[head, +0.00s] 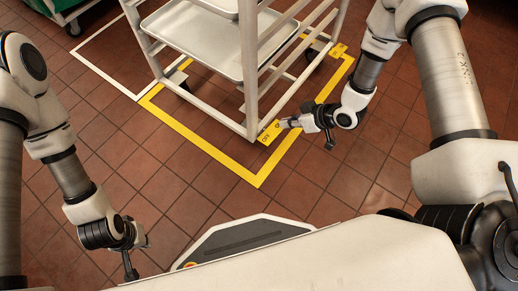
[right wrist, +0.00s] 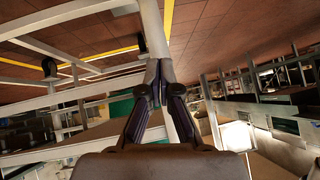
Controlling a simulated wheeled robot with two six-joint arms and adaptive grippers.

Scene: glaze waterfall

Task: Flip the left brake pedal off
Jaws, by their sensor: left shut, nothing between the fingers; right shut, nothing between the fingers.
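A yellow brake pedal (head: 270,132) with dark lettering sits low at the near corner of the wheeled rack (head: 252,80), the left one of two in the head view. The other yellow pedal (head: 338,50) is at the rack's right corner. My right gripper (head: 284,123) is shut and empty, its tips just right of the near pedal; I cannot tell whether they touch. In the right wrist view the shut fingers (right wrist: 160,72) are in front of a pale rack post (right wrist: 152,30); no pedal can be made out there. My left gripper (head: 146,241) is shut and empty, low over the floor, far from the rack.
The rack carries pale trays (head: 195,40) and stands inside a yellow floor outline (head: 205,146). A white outline (head: 104,80) lies to its left. A green wheeled bin (head: 52,8) is at the top left. Tiled floor between my left gripper and the rack is clear.

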